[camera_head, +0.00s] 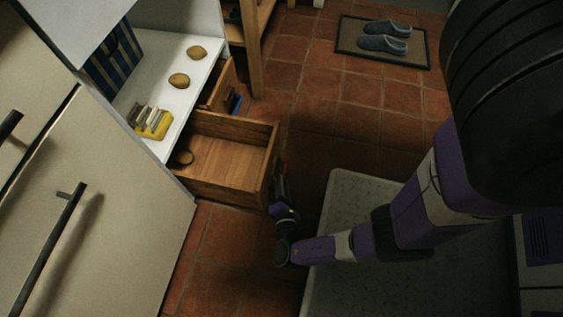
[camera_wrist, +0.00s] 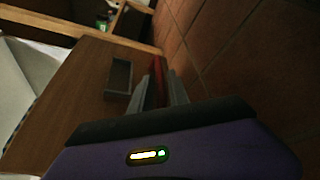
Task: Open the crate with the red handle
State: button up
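The wooden crate (camera_head: 228,160) is pulled well out from under the white shelf, like a drawer, and its inside shows from above. A small round brown thing lies inside near its back. Its front panel (camera_wrist: 82,88) fills the left of the wrist view and has a grey frame (camera_wrist: 119,76) on it. The red handle (camera_wrist: 158,78) stands out from this panel, between the two fingers of my gripper (camera_wrist: 160,88), which look closed on it. In the head view my gripper (camera_head: 279,184) is at the crate's front, and the handle is mostly hidden there.
A second wooden crate (camera_head: 222,88) stands just behind, with something blue near its front. The white shelf (camera_head: 172,72) above holds two potato-like things and a yellow box (camera_head: 153,122). Tiled floor is clear toward the slippers (camera_head: 383,44).

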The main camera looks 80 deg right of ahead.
jog(key=v, duration=0.5)
jog(key=shift+a+p, duration=0.15)
jog(key=shift+p, duration=0.25)
